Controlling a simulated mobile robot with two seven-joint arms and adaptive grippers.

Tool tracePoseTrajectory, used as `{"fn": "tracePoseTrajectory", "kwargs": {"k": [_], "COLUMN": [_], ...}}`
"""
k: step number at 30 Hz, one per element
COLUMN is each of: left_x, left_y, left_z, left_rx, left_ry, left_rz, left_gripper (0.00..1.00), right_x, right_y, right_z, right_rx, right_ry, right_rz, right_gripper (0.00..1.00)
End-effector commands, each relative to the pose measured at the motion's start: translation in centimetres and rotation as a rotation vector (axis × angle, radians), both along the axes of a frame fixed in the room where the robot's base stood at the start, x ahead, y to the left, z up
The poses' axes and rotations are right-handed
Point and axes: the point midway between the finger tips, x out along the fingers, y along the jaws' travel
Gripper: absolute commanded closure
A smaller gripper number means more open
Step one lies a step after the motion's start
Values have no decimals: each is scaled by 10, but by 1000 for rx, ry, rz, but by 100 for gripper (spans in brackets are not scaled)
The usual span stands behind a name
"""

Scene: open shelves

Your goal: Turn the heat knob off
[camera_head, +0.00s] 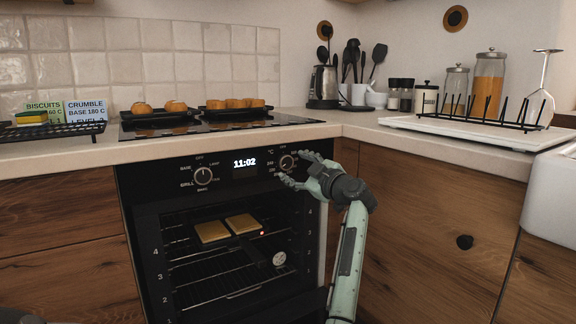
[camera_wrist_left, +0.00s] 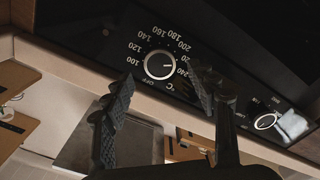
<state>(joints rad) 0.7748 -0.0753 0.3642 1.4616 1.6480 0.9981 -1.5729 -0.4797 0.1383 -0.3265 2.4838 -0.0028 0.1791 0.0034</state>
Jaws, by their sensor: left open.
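The heat knob (camera_head: 287,162) is the round black right-hand knob on the oven's control panel. In the left wrist view the heat knob (camera_wrist_left: 160,65) has a white ring and upside-down temperature numbers around it. Its white mark points right, toward the high numbers. My left gripper (camera_head: 296,169) is open at the right end of the panel, its fingers spread above and below the knob. In the left wrist view the fingertips (camera_wrist_left: 163,78) show on either side of the knob, and I see no grip on it. Exact contact cannot be told.
A second knob (camera_head: 203,176) sits left of the lit clock (camera_head: 245,162). Below, the oven cavity shows two toast-like slices (camera_head: 241,223) on a rack. The counter edge (camera_head: 230,143) runs above the panel. Trays of buns (camera_head: 235,104) sit on the hob. Wooden drawers flank the oven.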

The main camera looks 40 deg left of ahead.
Motion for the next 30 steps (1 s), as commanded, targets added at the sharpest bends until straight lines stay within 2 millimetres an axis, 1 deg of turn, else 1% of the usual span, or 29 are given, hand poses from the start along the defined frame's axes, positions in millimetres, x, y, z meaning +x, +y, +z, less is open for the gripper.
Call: {"fn": "tracePoseTrajectory", "kwargs": {"k": [1, 3, 7, 11, 17, 18, 30], "left_x": [2, 4, 9, 10, 10, 10, 10], "left_y": [9, 19, 31, 37, 37, 37, 37], "left_z": [-1, -1, -1, 0, 0, 0, 0], "left_rx": [0, 1, 0, 1, 1, 1, 1], "left_ry": [1, 0, -1, -1, -2, -2, -1], "left_rz": [3, 3, 1, 1, 1, 1, 1], "left_gripper": [42, 42, 42, 42, 42, 43, 92], "right_x": [-1, -3, -5, -7, -7, -7, -7], "right_y": [-1, -2, -4, -5, -5, -5, -5], "right_z": [1, 3, 8, 10, 11, 11, 11], "right_rx": [5, 12, 22, 27, 28, 28, 27], "right_ry": [-15, -38, -68, -83, -84, -84, -85], "right_rz": [-2, -4, -5, -7, -7, -7, -8], "right_gripper": [60, 60, 60, 60, 60, 60, 60]}}
